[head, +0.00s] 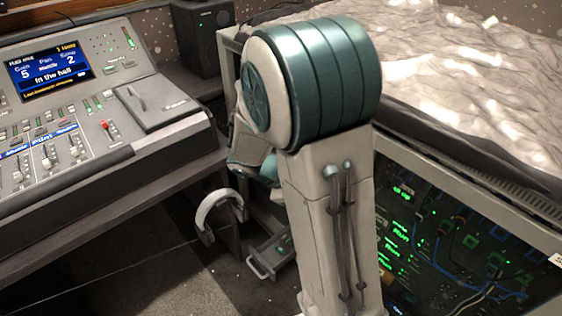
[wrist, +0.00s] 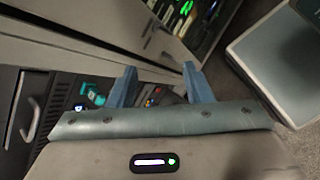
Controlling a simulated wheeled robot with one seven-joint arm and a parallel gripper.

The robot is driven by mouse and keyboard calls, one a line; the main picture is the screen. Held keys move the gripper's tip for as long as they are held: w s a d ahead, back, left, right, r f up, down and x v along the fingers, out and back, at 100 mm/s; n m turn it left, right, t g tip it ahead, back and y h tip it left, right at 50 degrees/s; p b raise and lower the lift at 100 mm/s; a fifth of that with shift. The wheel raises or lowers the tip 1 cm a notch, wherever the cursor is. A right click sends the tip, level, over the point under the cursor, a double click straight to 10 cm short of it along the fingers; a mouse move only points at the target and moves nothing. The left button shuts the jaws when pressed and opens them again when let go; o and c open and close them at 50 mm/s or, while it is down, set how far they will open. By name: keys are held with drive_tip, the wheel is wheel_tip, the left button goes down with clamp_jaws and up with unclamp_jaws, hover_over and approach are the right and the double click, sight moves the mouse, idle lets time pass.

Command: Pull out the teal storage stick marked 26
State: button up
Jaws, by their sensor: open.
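My gripper (wrist: 160,72) shows in the wrist view with its two blue fingers apart and nothing visible between their tips. A small teal piece (wrist: 93,92) sits to the left of the fingers, in a dark recess of a grey unit. It may be the storage stick, but no number 26 can be read. The fingers are apart from it in the picture. The gripper's padded edge hides part of the unit below. In the head view my arm covers the middle, and I cannot make out the gripper or any stick there.
In the head view, a mixing desk (head: 155,150) with faders stands at the left and a black speaker (head: 203,40) behind it. A rack (head: 450,240) with green lights and cables is at the right. Headphones (head: 207,206) hang low, above open carpet.

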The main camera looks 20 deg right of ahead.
drive_tip(key=w+f+n+t+h+p, duration=0.3)
drive_tip(key=w+f+n+t+h, duration=0.25)
drive_tip(key=w+n, duration=0.7)
drive_tip(key=w+f+b+x, duration=0.1)
drive_tip(key=b+x, duration=0.3)
drive_tip(key=x, duration=0.5)
drive_tip(key=shift+a+t+y, duration=0.2)
drive_tip(key=shift+t+y, duration=0.15)
drive_tip(key=shift+m, duration=0.25)
clamp_jaws()
drive_tip(key=shift+a, duration=0.25)
drive_tip(key=shift+s+a, duration=0.25)
drive_tip(key=shift+a, duration=0.4)
drive_tip(key=shift+s+a, duration=0.25)
drive_tip(key=shift+a, duration=0.4)
drive_tip(key=shift+s+a, duration=0.25)
drive_tip(key=shift+a, duration=0.4)
drive_tip(key=shift+p, duration=0.3)
